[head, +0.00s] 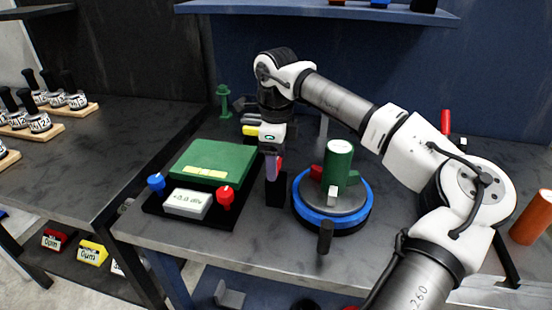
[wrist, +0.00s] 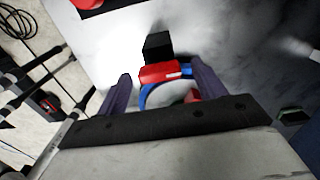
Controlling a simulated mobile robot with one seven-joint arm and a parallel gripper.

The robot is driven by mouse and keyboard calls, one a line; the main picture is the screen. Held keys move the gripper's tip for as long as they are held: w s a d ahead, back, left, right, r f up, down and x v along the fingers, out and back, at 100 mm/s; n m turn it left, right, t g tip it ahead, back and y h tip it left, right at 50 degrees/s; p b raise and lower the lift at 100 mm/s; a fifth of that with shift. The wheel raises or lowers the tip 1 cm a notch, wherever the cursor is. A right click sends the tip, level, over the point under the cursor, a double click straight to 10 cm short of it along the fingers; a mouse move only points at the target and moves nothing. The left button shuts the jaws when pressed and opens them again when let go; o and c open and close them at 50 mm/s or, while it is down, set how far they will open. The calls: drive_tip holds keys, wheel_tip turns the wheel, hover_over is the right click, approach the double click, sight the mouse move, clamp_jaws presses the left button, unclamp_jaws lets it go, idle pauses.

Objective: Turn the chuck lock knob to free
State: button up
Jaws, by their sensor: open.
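My gripper (head: 272,166) points down over the bench, just left of the tilting positioner, with its purple fingers open. A red knob with a white mark (wrist: 165,72) shows between the fingertips in the wrist view, with a gap at each side. In the head view only a bit of this red shows beside the finger, above a black block (head: 276,190). The black block also shows in the wrist view (wrist: 158,46). The positioner's blue ring (head: 334,222) carries a grey plate with red and green jaws around an upright green cylinder (head: 339,160). I cannot read any lock marking.
A green-topped box (head: 213,160) stands left of the gripper, with a blue knob (head: 156,183), a red knob (head: 225,197) and a display (head: 187,202) in front. A dark handle (head: 325,237) stands at the positioner's front. An orange cylinder (head: 532,217) is at far right.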

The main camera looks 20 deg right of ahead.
wheel_tip(320, 180, up, 14)
drive_tip(key=b, duration=0.1)
drive_tip(key=shift+f, duration=0.25)
idle(0.4)
